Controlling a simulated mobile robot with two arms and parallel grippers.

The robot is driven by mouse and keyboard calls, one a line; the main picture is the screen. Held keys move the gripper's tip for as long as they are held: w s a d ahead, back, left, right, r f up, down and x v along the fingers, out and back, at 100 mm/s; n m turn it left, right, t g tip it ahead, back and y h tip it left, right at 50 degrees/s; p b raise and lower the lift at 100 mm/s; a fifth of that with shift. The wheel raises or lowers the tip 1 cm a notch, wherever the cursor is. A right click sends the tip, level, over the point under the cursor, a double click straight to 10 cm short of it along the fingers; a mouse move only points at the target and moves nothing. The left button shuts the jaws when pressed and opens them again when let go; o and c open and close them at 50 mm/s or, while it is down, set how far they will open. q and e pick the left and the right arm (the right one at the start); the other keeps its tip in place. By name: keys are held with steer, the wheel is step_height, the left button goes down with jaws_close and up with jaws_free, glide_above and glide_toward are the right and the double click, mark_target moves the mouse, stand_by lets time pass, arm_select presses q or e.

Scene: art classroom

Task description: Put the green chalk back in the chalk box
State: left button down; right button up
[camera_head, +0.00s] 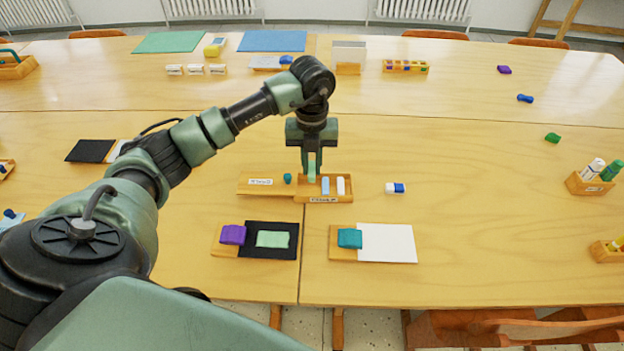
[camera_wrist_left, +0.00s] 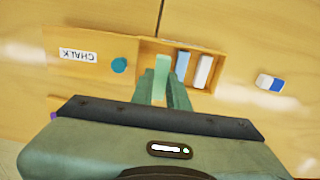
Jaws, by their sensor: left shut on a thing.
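The chalk box (camera_head: 324,199) is an open wooden tray on the table in the middle of the head view. It also shows in the left wrist view (camera_wrist_left: 217,63). My left gripper (camera_head: 312,171) is shut on the green chalk (camera_wrist_left: 162,68), over the left part of the box. I cannot tell whether the chalk touches the box floor. The box lid (camera_wrist_left: 100,52), labelled CHALK, lies against the box's left side. My right gripper is not in view.
A teal round piece (camera_head: 288,178) sits on the lid. A blue-and-white eraser (camera_head: 396,188) lies right of the box. In front are a black board with green paper (camera_head: 272,240) and a white sheet (camera_head: 390,243). Free table lies to the right.

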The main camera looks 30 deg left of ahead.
mark_target(312, 189)
arm_select(q)
steer(key=shift+f, duration=3)
steer(key=shift+f, duration=0.1)
steer(key=c, duration=1.8)
jaws_free()
steer(key=shift+o, duration=0.6)
steer(key=shift+r, duration=0.25)
step_height(312, 189, up, 12)
steer(key=shift+f+b, duration=0.1)
steer(key=shift+b, duration=0.3)
